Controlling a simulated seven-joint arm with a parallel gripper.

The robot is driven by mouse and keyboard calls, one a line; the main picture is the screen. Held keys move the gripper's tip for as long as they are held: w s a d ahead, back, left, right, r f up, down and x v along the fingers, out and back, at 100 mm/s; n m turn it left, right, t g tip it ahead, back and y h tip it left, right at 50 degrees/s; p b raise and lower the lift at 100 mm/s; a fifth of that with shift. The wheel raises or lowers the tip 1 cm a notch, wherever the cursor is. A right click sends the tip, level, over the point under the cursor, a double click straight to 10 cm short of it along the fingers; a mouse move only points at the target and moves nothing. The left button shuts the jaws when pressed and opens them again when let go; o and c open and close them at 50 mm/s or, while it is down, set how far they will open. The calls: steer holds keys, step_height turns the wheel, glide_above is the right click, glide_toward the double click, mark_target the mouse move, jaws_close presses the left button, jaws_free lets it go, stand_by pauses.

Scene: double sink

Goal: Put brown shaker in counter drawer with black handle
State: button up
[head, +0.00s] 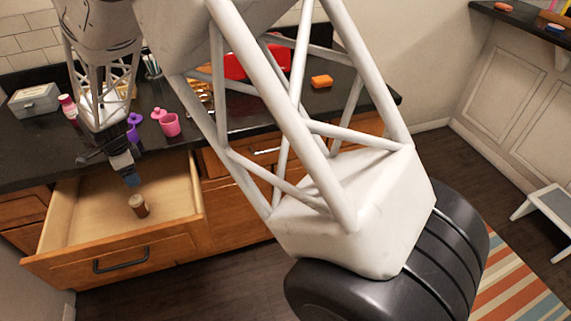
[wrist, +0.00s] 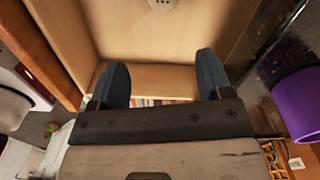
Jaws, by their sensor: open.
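The brown shaker (head: 139,206) with a pale cap stands inside the open counter drawer (head: 72,214), near its front. The drawer has a black handle (head: 121,262) on its wooden front. In the wrist view, the shaker's perforated white cap (wrist: 162,4) shows at the top edge, and the rest of it is out of frame. My gripper (head: 131,181) is above the drawer, behind the shaker and apart from it. In the wrist view, my gripper (wrist: 160,64) has its two blue-grey fingers wide apart with nothing between them.
The dark countertop (head: 30,150) holds a purple cup (head: 133,134), a pink cup (head: 170,124), a grey box (head: 35,101) and a pink-capped bottle (head: 68,106). An orange block (head: 321,81) lies farther right. A purple vessel (wrist: 300,105) is close on the right in the wrist view.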

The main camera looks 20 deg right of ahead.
steer(key=s+d+r+n+t, duration=0.1)
steer(key=s+d+r+n, duration=0.2)
steer(key=s+d+r, duration=0.55)
steer(key=s+d+r+n, duration=0.35)
steer(key=d+r, duration=0.65)
steer(key=d, duration=0.6)
steer(key=s+d+r+n, duration=0.2)
steer(key=s+d+n, duration=0.2)
steer(key=s+d, duration=0.4)
steer(key=s+d+r+n+t, duration=0.1)
steer(key=s+d+n, duration=0.3)
steer(key=s+d, duration=0.4)
steer(key=s, duration=0.7)
steer(key=shift+s+d+r, duration=0.2)
steer(key=shift+s+r, duration=0.1)
steer(key=shift+r, duration=0.1)
